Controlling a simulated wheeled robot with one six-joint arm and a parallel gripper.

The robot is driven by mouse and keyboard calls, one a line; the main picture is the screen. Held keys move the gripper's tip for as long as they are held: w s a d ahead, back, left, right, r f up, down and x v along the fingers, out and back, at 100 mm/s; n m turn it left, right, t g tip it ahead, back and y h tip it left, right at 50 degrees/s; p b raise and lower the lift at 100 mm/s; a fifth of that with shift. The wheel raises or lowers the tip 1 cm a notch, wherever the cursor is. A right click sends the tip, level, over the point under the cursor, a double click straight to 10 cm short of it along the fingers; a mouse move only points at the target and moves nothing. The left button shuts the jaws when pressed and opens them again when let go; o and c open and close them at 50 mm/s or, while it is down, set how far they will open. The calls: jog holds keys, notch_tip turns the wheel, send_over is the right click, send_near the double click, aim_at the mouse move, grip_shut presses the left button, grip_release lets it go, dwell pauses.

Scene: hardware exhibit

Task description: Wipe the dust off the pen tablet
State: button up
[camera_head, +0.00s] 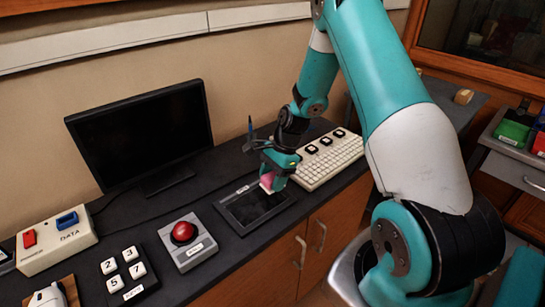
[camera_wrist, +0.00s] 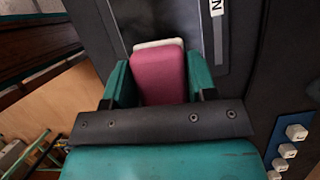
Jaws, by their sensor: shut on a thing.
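The pen tablet (camera_head: 238,216) lies flat on the dark counter, a black slab with a lighter frame and a small white label near its far edge. My gripper (camera_head: 273,176) is over its far right part, pointing down. It is shut on a pink eraser-like block with a white underside (camera_head: 267,181). In the wrist view the pink block (camera_wrist: 160,77) sits between the teal fingers of my gripper (camera_wrist: 158,85), with the tablet (camera_wrist: 207,32) beyond it. I cannot tell whether the block touches the tablet. No dust can be made out; part of the surface is hidden.
A white keyboard (camera_head: 330,158) is close to the right. A red button box (camera_head: 188,242) and a number-key pad (camera_head: 125,271) stand to the left. A black monitor (camera_head: 143,133) is behind, and a dark pen (camera_head: 250,126) stands upright behind my gripper.

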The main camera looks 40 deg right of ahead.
jog(key=shift+r+p, duration=2.1)
jog(key=shift+r, duration=0.45)
